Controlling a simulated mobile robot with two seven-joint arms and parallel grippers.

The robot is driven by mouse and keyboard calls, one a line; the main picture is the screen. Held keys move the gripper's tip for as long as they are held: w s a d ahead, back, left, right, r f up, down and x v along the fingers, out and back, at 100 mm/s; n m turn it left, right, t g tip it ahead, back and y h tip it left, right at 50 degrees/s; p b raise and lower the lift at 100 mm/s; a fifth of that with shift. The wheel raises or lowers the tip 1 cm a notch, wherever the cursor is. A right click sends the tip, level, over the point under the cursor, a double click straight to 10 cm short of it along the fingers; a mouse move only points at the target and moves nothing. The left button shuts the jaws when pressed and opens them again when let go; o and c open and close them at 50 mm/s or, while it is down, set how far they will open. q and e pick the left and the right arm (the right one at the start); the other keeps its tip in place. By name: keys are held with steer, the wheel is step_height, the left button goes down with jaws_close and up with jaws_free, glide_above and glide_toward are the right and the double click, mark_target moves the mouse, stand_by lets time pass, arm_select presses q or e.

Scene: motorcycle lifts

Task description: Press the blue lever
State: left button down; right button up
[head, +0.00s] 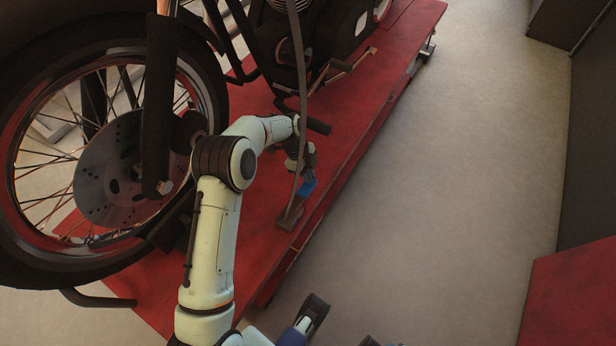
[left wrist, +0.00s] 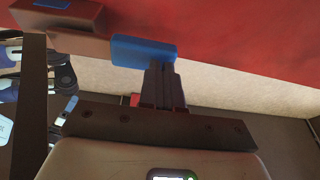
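The blue lever (head: 308,187) is at the edge of the red motorcycle lift (head: 340,160). In the left wrist view its blue pad (left wrist: 143,52) sits at the end of a reddish-brown arm. My left gripper (head: 304,172) is right above the lever in the head view. In the left wrist view its dark fingers (left wrist: 164,70) are together with nothing between them. Their tips overlap the pad's lower right edge; I cannot tell whether they touch it.
A motorcycle (head: 150,110) stands on the lift, its front wheel left of my arm. A grey upright bar (head: 302,90) passes close to my left wrist. Grey floor (head: 450,170) is open to the right. Another red surface (head: 575,300) is at lower right.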

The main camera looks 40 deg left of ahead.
arm_select(q)
steer(key=shift+f, duration=0.15)
arm_select(e)
steer(key=shift+w+d, duration=0.1)
arm_select(q)
steer(key=w+p+v, duration=0.1)
steer(key=p+v, duration=0.1)
steer(key=v, duration=1.1)
steer(key=shift+s+r, duration=0.3)
steer(key=shift+s, duration=0.2)
arm_select(e)
steer(key=shift+g, duration=0.6)
steer(key=s+r, duration=0.1)
steer(key=s+a+r, duration=0.1)
steer(key=s+a, duration=0.1)
steer(key=shift+s+r, duration=0.35)
steer(key=shift+r, duration=0.05)
arm_select(q)
steer(key=shift+a, duration=0.1)
steer(key=s+d+r+t+b, duration=0.1)
steer(key=s+r+b, duration=0.1)
steer(key=s+r, duration=0.3)
steer(key=shift+s+d+b, duration=0.2)
steer(key=shift+s+b, duration=0.15)
arm_select(e)
steer(key=w+d+f+t, duration=0.1)
steer(key=w+d+f, duration=0.1)
steer(key=w, duration=0.3)
steer(key=shift+d+f+t, duration=0.3)
steer(key=shift+f, duration=0.6)
